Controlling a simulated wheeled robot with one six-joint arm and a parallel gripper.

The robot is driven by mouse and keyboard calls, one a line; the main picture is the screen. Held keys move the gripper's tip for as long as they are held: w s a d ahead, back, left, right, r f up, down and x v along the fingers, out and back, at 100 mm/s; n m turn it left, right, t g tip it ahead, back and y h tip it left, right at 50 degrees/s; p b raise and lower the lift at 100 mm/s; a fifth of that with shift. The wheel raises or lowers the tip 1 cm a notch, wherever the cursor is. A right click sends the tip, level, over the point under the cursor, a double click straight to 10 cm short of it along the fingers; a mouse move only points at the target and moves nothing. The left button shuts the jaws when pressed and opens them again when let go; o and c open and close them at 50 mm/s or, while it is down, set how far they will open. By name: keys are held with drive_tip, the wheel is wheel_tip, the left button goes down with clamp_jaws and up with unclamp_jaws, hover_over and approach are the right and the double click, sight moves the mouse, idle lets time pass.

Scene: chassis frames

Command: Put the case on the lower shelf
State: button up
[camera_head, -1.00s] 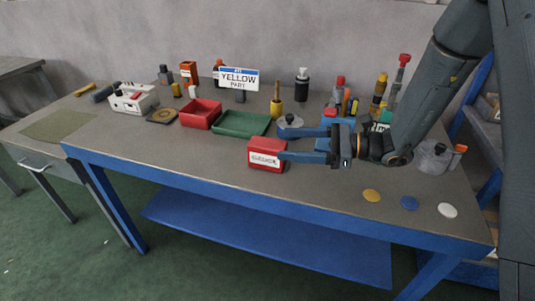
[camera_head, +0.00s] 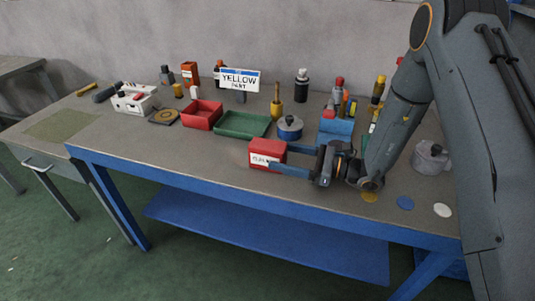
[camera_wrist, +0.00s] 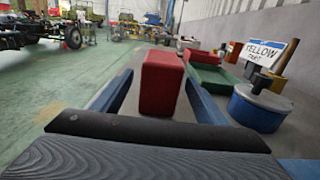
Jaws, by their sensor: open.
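The case is a small red box (camera_head: 262,154) with a white label on its front, standing on the workbench near the front edge. My gripper (camera_head: 279,157) is open, low over the bench at the case's right end. Its blue fingers point left, one along the case's front and one behind it. In the wrist view the red case (camera_wrist: 160,84) stands between the two fingers, with a gap on each side. The lower shelf (camera_head: 265,240) is a blue board under the workbench, and its visible part is empty.
A green tray (camera_head: 242,133) and a red bin (camera_head: 202,121) lie left of the case. A blue round pot (camera_head: 289,134) stands behind it. A blue tool holder (camera_head: 336,131) is behind my gripper. A blue rail (camera_head: 250,204) edges the bench above the shelf.

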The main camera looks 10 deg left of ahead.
sight(268, 153)
drive_tip(key=shift+w+a+p, duration=0.15)
drive_tip(key=shift+a+p, duration=0.25)
drive_tip(key=shift+a, duration=0.9)
drive_tip(key=shift+w+a+p, duration=0.1)
drive_tip(key=shift+a+p, duration=0.3)
drive_tip(key=shift+a, duration=0.85)
drive_tip(key=c, duration=1.5)
drive_tip(key=shift+r, duration=0.1)
drive_tip(key=shift+c, duration=0.2)
